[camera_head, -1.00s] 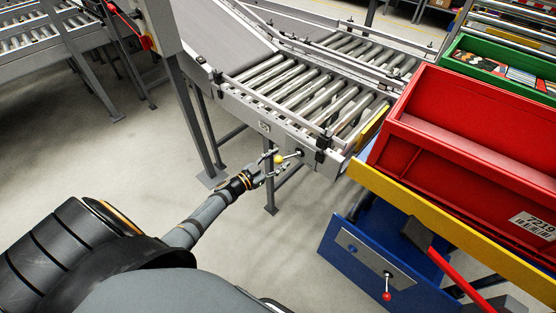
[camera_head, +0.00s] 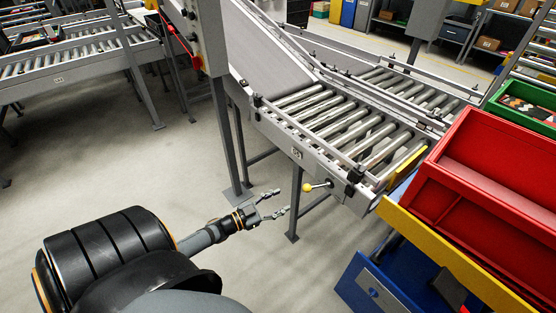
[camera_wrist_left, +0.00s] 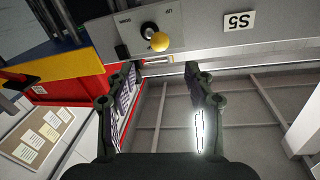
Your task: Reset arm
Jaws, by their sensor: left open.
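My left gripper (camera_head: 276,204) is open and empty, out over the floor at the near side of the roller conveyor (camera_head: 335,125). A lever with a yellow knob (camera_head: 308,187) sticks out from the conveyor's side rail, to the right of the gripper and apart from it. My right gripper is not in view.
A red bin (camera_head: 480,180) stands at the right on a yellow-edged frame (camera_head: 440,250), with a green bin (camera_head: 520,110) behind it. A blue cabinet (camera_head: 365,290) is below. Conveyor legs (camera_head: 295,205) stand close to my left gripper. Bare floor lies to the left.

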